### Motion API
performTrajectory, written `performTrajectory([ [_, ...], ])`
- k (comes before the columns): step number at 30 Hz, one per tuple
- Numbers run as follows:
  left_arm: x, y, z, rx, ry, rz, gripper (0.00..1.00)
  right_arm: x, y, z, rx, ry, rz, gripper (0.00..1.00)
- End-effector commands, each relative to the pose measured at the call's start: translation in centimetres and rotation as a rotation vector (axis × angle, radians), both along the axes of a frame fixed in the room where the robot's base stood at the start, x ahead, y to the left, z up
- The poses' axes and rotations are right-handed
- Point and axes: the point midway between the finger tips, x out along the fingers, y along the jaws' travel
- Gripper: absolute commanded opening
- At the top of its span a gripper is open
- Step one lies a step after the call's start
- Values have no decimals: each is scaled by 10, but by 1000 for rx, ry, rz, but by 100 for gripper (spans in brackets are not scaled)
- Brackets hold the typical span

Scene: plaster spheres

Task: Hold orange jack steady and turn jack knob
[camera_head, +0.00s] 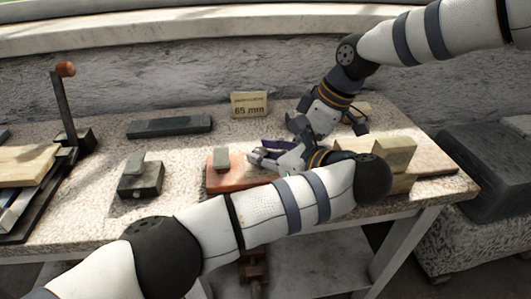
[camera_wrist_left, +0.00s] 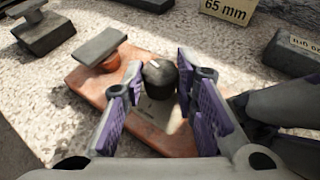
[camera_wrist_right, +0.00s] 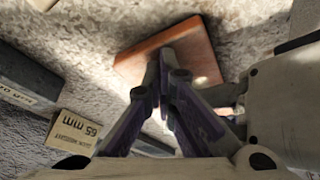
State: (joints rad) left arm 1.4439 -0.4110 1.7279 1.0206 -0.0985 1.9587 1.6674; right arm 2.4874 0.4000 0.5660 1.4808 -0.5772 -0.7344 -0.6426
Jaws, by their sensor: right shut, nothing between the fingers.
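The orange jack's base (camera_head: 232,182) lies flat near the table's middle; a grey pad (camera_head: 220,159) sits above its left part. In the left wrist view, the orange plate (camera_wrist_left: 88,84) carries the grey pad (camera_wrist_left: 99,46) and a dark round knob (camera_wrist_left: 160,78). My left gripper (camera_wrist_left: 158,66) has its fingers on either side of the knob; whether they press on it is unclear. My right gripper (camera_wrist_right: 167,62) is shut and empty, its tips in front of the orange plate (camera_wrist_right: 196,58) in its wrist view. Contact there is unclear. My left forearm hides part of the jack in the head view.
A small dark block with a grey pad (camera_head: 140,182) stands left of the jack. A long dark block (camera_head: 169,126) and a 65 mm card (camera_head: 249,105) lie behind. Tan blocks (camera_head: 394,155) stand right. A crank-like tool (camera_head: 65,105) stands far left.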

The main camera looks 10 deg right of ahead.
Motion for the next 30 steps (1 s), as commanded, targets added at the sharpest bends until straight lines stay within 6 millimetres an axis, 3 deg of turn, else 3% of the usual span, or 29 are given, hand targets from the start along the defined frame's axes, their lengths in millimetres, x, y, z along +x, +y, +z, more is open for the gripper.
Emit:
performTrajectory([
  [1, 0, 3, -3, 4, 6, 7, 36, -1, -2, -5, -4, 9, 0, 0],
  [3, 0, 2, -3, 3, 6, 6, 48, -1, -2, -5, -4, 9, 0, 0],
  [19, 0, 1, -3, 1, 5, -28, 48, -2, -1, -5, -3, 9, 0, 0],
  [30, 0, 10, -4, 2, 5, -435, 48, -2, -1, -5, -3, 9, 0, 0],
])
